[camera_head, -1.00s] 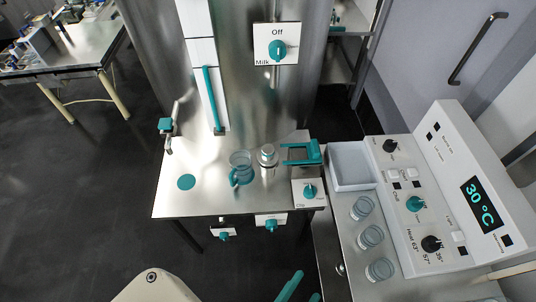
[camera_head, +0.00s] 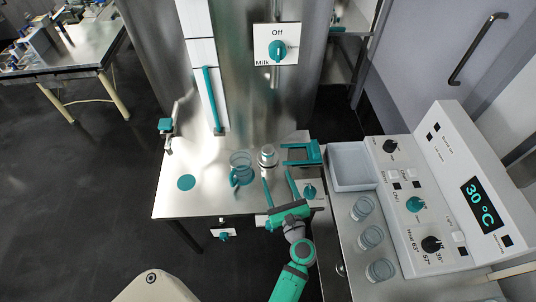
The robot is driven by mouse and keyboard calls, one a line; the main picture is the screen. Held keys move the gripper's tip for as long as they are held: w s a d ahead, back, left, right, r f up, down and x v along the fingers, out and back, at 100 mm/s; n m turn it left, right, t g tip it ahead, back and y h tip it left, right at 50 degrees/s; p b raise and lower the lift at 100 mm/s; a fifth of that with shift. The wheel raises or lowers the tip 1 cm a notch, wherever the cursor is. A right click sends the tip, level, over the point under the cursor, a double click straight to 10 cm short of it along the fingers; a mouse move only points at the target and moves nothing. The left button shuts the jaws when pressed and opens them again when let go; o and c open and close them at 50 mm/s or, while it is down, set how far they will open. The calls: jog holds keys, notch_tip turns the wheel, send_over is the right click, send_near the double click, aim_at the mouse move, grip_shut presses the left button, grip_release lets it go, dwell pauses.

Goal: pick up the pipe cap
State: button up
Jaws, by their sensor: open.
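A small silver cylinder with a rounded top (camera_head: 268,156), which looks like the pipe cap, stands upright on the steel table (camera_head: 210,200) between a glass jug and a teal bracket. My gripper (camera_head: 277,176) is open and empty. Its two teal fingers point away from me toward the cylinder, with the tips just in front of it and apart from it. The cylinder is in plain view, and the gripper body covers part of the table's front edge.
A clear jug with a teal handle (camera_head: 240,166) stands close left of the cylinder. A teal bracket (camera_head: 302,153) is close to its right. A white control box (camera_head: 310,191) sits right of the fingers. A steel tank (camera_head: 250,90) rises behind. Glass jars (camera_head: 370,237) line the right counter.

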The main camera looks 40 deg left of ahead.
aim_at(270, 156)
jog(key=shift+m+g+y, duration=0.3)
jog(key=shift+y, duration=0.1)
jog(key=x, duration=0.2)
jog(key=r+x, duration=0.1)
jog(key=x, duration=0.4)
jog(key=shift+r, duration=0.3)
jog(key=x, duration=0.4)
jog(key=shift+w+d+r, duration=0.2)
jog(key=shift+w+r, duration=0.05)
jog(key=shift+w, duration=0.15)
jog(key=shift+w+a, duration=0.35)
jog(key=shift+a, duration=0.2)
jog(key=shift+c, duration=0.2)
jog(key=c, duration=1.3)
jog(key=shift+r, duration=0.1)
